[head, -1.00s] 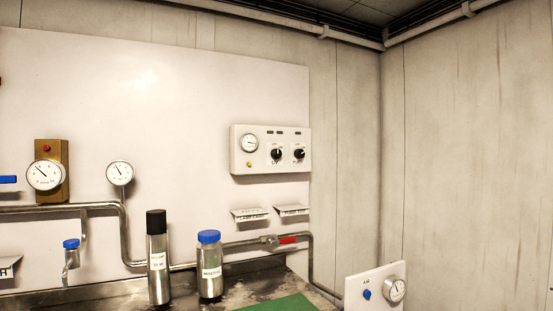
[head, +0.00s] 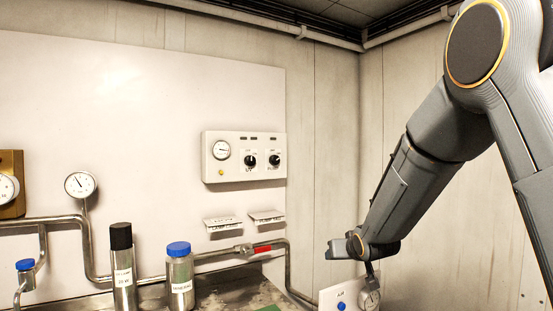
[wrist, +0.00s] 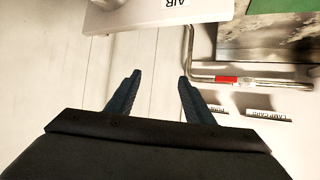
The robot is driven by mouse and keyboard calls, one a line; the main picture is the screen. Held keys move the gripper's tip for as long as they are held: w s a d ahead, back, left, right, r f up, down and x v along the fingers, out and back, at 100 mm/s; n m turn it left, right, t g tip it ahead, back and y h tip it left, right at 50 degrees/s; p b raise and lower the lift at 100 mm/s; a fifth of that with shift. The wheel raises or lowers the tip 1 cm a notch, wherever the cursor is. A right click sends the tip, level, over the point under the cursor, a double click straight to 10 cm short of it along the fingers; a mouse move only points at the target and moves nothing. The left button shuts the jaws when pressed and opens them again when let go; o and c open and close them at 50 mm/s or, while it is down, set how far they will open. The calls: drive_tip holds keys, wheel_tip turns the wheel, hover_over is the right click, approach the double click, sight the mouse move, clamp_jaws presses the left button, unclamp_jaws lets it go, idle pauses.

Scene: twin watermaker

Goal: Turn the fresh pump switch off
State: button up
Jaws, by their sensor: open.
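A white control box (head: 244,158) is on the pale wall panel in the head view. It has a round gauge on its left and two black rotary knobs, a left one (head: 250,161) and a right one (head: 274,160). Their labels are too small to read, so I cannot tell which is the fresh pump switch. My gripper (wrist: 158,76) is open and empty in the wrist view, and the box is not seen there. In the head view my arm reaches down from the upper right, its hand low and right of the box, near the small air panel.
The air panel (head: 328,299) with a blue knob and gauge is at lower right, partly hidden by my arm. Label holders (head: 266,217) jut from the wall. Two bottles (head: 180,278) (head: 122,270) stand left.

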drive_tip(key=w+a+r+n+t+y, duration=0.2)
drive_tip(key=w+a+r+t+y, duration=0.2)
drive_tip(key=w+a+r, duration=0.55)
drive_tip(key=n+t+y+p, duration=0.2)
drive_tip(key=n+t+y, duration=0.1)
drive_tip(key=y, duration=0.4)
approach(276, 162)
drive_tip(key=shift+p+x, duration=1.1)
drive_tip(key=shift+x, duration=3.05)
drive_tip(key=shift+c, duration=0.5)
drive_tip(key=c, duration=0.9)
drive_tip(key=shift+n, duration=0.3)
drive_tip(key=shift+c, duration=0.2)
